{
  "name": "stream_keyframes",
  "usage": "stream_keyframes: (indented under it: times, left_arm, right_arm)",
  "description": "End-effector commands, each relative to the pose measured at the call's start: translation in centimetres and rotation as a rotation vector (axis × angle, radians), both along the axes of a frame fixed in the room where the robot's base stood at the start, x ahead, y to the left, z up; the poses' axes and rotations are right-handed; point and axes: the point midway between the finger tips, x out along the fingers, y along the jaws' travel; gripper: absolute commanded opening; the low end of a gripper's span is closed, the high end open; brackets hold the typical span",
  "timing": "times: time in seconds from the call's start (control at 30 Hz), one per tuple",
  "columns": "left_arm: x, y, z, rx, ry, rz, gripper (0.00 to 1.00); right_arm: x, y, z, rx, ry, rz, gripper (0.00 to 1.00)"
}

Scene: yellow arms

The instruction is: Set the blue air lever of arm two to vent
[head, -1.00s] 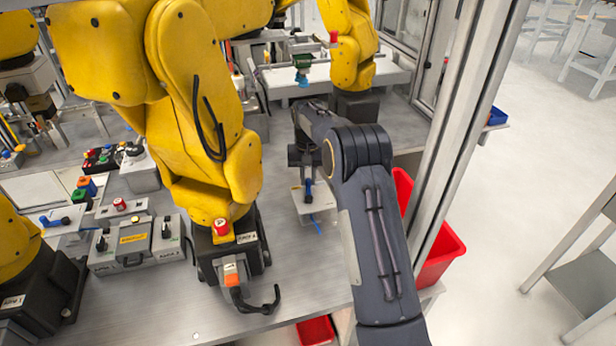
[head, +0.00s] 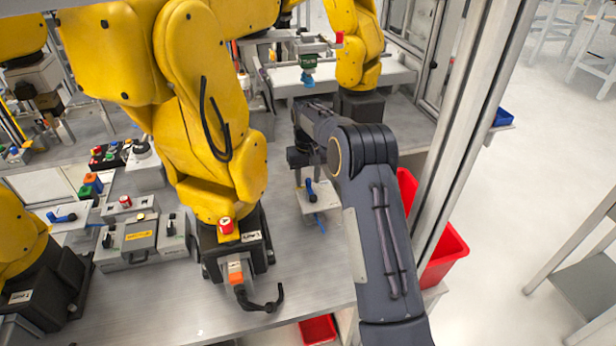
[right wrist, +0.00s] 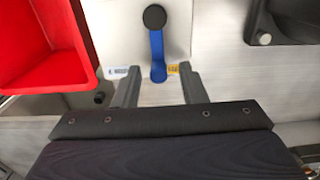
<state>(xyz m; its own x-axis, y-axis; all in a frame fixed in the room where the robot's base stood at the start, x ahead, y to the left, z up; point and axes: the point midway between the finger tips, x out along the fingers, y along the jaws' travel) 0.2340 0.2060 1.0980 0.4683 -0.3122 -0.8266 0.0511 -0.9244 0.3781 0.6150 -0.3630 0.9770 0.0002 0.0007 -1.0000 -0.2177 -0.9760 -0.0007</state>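A blue lever (head: 311,190) sits on a pale plate (head: 330,200) beside the middle yellow arm. In the right wrist view the blue lever (right wrist: 157,48) hangs from a black round hub, its free end toward me. A blue-marked label (right wrist: 117,72) is left of that end and a yellow label (right wrist: 174,68) right of it. My right gripper (right wrist: 158,78) is open, with the lever's end between its two fingers in the picture; I see no contact. Another blue lever (head: 62,217) lies on a plate at far left. My left gripper is not in view.
The middle yellow arm (head: 215,150) stands close left of my right arm. A red bin (head: 440,245) is at the right, also in the right wrist view (right wrist: 45,45). A metal post (head: 465,130) rises beside it. The bench front (head: 170,310) is mostly clear.

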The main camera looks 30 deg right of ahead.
Motion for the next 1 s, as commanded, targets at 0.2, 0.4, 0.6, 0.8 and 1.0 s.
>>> stream_keyframes:
  times: [0.2, 0.4, 0.6, 0.8, 1.0]
  left_arm:
    - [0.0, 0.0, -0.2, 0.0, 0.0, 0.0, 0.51]
    - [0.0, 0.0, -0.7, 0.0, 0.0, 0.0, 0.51]
    - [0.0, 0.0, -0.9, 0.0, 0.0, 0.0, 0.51]
    - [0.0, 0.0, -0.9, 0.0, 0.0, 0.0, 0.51]
    - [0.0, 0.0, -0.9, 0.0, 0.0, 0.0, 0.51]
  right_arm:
    - [0.1, 0.0, 0.6, -0.001, -0.003, -0.001, 0.38]
    - [0.1, -0.1, 3.7, -0.001, -0.005, -0.001, 0.38]
    - [0.1, 0.0, 6.7, 0.0, -0.002, 0.0, 0.38]
    - [0.0, 0.0, 7.8, 0.0, 0.0, 0.001, 0.38]
    - [0.0, 0.0, 7.8, 0.0, 0.0, 0.0, 0.38]
